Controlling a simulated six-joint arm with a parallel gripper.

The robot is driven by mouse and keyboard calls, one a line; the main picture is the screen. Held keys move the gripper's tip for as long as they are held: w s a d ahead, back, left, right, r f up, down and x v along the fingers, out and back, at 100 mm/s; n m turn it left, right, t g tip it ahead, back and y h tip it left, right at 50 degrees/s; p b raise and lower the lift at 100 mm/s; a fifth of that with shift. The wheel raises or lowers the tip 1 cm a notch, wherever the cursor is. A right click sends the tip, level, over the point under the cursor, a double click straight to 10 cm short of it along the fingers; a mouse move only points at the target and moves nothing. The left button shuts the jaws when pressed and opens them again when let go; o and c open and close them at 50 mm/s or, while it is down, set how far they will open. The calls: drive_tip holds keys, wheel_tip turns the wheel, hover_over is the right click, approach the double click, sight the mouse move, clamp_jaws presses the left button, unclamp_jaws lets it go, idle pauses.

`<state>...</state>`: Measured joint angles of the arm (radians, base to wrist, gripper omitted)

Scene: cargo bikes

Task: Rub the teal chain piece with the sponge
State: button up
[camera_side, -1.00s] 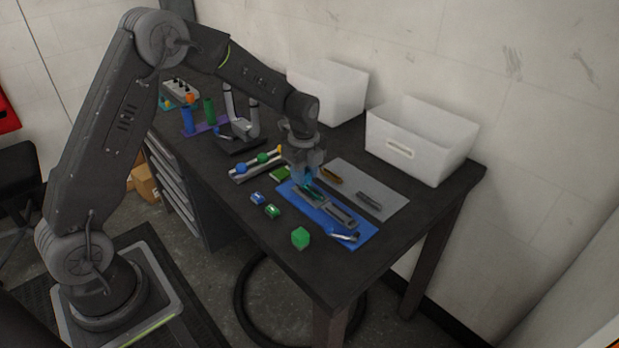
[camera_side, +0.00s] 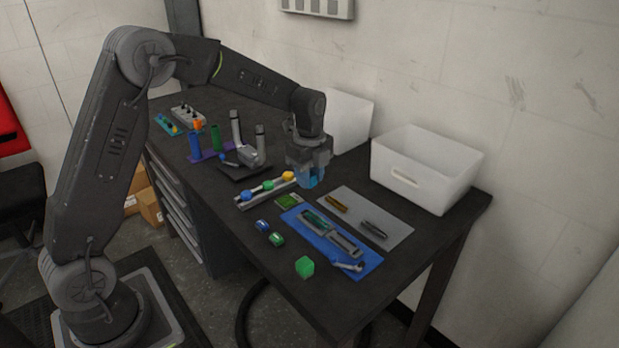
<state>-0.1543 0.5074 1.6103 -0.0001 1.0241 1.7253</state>
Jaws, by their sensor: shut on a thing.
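The teal chain piece (camera_side: 315,217) lies at the far-left end of a grey holder (camera_side: 345,243) on the blue mat (camera_side: 370,262). My gripper (camera_side: 309,184) is above the table, behind the blue mat and apart from the chain piece. It is shut on a small light-blue block (camera_side: 308,181), which looks like the sponge. The jaws hide part of this block.
A grey mat (camera_side: 388,218) with a brown piece and a dark piece lies beside the blue mat. A green cube (camera_side: 305,267), a green pad (camera_side: 288,201) and a rail with coloured knobs (camera_side: 267,188) are near. White bins (camera_side: 425,170) stand behind.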

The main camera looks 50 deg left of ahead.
sight(310, 213)
drive_tip(key=shift+f, duration=0.1)
idle(0.3)
drive_tip(key=shift+f, duration=3.85)
drive_tip(key=shift+d+f, duration=0.2)
drive_tip(key=shift+d, duration=0.6)
drive_tip(key=shift+c, duration=0.3)
drive_tip(key=shift+d, duration=1.85)
drive_tip(key=shift+a, duration=2.5)
drive_tip(key=shift+a+r, duration=0.15)
drive_tip(key=shift+a, duration=0.05)
drive_tip(key=shift+r, duration=3.95)
drive_tip(key=shift+s, duration=0.1)
